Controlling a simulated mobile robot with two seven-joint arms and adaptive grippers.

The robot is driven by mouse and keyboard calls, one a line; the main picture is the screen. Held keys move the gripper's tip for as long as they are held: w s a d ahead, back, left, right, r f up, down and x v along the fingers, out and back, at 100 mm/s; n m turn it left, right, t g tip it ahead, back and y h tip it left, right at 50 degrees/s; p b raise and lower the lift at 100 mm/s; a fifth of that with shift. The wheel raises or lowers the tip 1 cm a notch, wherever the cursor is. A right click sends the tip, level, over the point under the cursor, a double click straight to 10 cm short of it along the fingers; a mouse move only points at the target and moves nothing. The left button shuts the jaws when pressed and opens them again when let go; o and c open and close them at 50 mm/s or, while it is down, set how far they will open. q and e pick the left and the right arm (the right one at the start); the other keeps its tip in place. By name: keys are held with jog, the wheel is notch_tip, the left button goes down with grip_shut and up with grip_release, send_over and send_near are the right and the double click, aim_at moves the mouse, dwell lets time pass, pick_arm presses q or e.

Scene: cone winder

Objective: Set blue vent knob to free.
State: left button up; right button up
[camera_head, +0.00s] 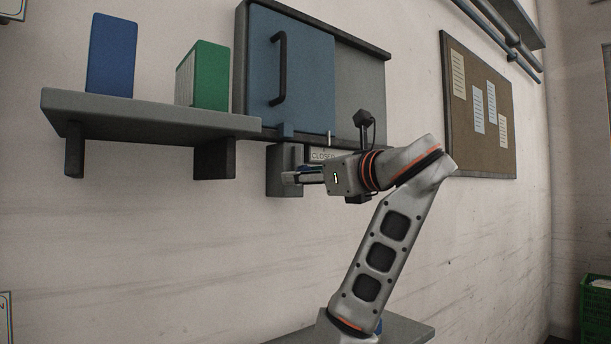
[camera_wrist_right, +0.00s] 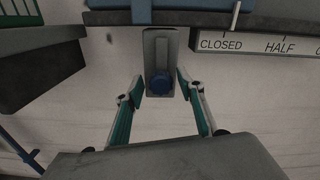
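The blue knob (camera_wrist_right: 160,83) sits low on a grey wall plate (camera_wrist_right: 150,42) in the right wrist view. A paler upright strip runs above it on the plate. My right gripper (camera_wrist_right: 160,88) is open, with one finger on each side of the knob; I cannot tell whether either touches it. In the head view my right gripper (camera_head: 300,176) is in front of the grey box (camera_head: 280,160) below the blue panel, and I cannot make out the knob there. No "free" marking is legible. My left gripper is not in view.
A blue panel (camera_head: 300,75) with a dark handle (camera_head: 281,68) is above. A label strip (camera_wrist_right: 258,45) reading CLOSED and HALF is right of the plate. A shelf (camera_head: 150,115) with a blue binder (camera_head: 111,55) and a green binder (camera_head: 208,75) projects at left.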

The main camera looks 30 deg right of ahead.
jog(key=s+d, duration=0.1)
jog(key=s, duration=1.1)
dwell(0.7)
